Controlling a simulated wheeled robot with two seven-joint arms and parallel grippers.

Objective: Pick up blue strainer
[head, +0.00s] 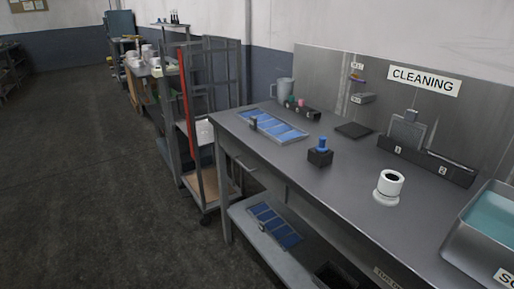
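A flat blue panelled piece in a grey frame (276,126), which may be the blue strainer, lies on the left part of the grey table top (345,185). A similar blue panelled piece (274,224) lies on the lower shelf (252,229) under the table. I cannot tell which one the task names. A small blue-topped item (322,145) stands upright in a black block (320,158) near the table's middle. Neither of my grippers is in view.
A white cylinder (388,188) stands right of the black block. A metal basin with teal contents (492,222) is at the right edge. A black holder (425,161) stands by the back panel. A wheeled rack (205,120) stands left of the table. Open floor (90,180) lies at left.

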